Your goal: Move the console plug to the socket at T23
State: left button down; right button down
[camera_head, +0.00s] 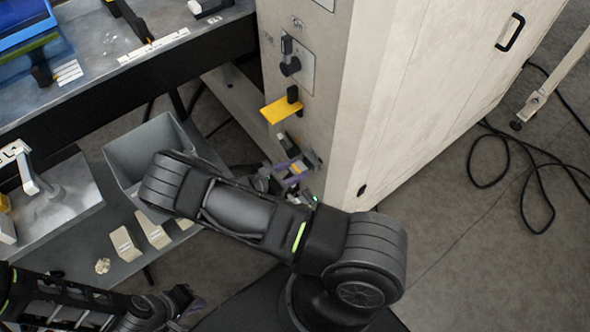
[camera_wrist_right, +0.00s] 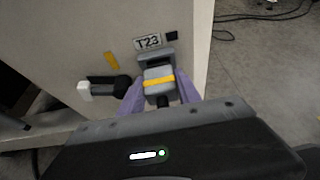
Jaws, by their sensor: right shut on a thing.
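The console plug (camera_wrist_right: 159,77), grey with a yellow band, is between the purple fingers of my right gripper (camera_wrist_right: 160,95), which is shut on it. A dark cable end shows below the plug. The plug's front is at the grey socket (camera_wrist_right: 155,58) under the T23 label (camera_wrist_right: 148,42); I cannot tell how deep it sits. In the head view my right gripper (camera_head: 288,172) is at the cabinet's lower side face, and the plug is mostly hidden there. My left gripper (camera_head: 188,303) is low at the left, partly hidden, away from the cabinet; its jaw opening is unclear.
The beige cabinet (camera_head: 400,90) bears a yellow lever (camera_head: 281,108) and a black knob (camera_head: 290,67). A dark fitting with a white end (camera_wrist_right: 104,87) is left of the socket. A grey bin (camera_head: 150,148) stands left of my right arm. Black cables (camera_head: 520,160) lie on the floor at right.

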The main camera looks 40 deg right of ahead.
jog(key=shift+d+b, duration=0.35)
jog(key=shift+d, duration=0.25)
dwell(1.1)
jog(key=c, duration=0.8)
grip_release()
jog(key=shift+o, duration=0.2)
jog(key=shift+a, duration=0.3)
jog(key=b+v, duration=0.1)
jog(key=v, duration=0.6)
jog(key=shift+b, duration=0.3)
jog(key=shift+a+r, duration=0.1)
